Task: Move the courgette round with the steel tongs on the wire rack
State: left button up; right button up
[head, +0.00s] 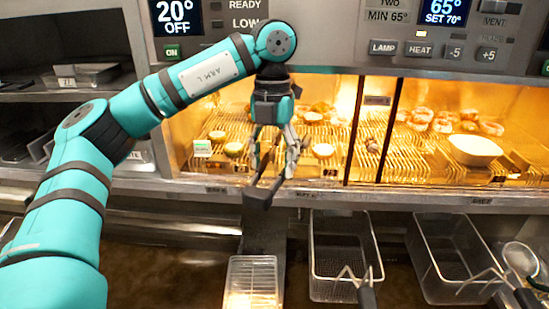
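My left gripper (274,168) hangs in front of the lit cabinet, pointing down. Its two fingers stand apart higher up. A dark, bar-like piece (258,197) lies across their tips; I cannot tell whether it is part of the tongs or of the fingers. The wire rack (215,170) fills the cabinet floor. Pale rounds lie on it: one (234,149) left of the gripper, another (217,135) behind that, and one (323,150) right of the gripper. I cannot tell which is the courgette round. No steel tongs can be made out clearly. My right gripper is not in view.
A divider (368,130) splits the cabinet. The right bay holds several browned pieces (422,118) and a pale dish (474,150). A steel ledge (400,197) runs along the front. Below are fry baskets (343,240) and a clear container (252,270). Shelves (60,110) stand at left.

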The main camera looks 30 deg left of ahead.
pick_arm(q)
jog(key=s+d+b, duration=0.1)
jog(key=s+d, duration=0.2)
jog(key=s, duration=0.4)
jog(key=s+d+b, duration=0.2)
jog(key=s+d, duration=0.2)
jog(key=s, duration=0.4)
jog(key=shift+s+d+r, duration=0.2)
jog(key=shift+s+r, duration=0.05)
jog(key=shift+r, duration=0.2)
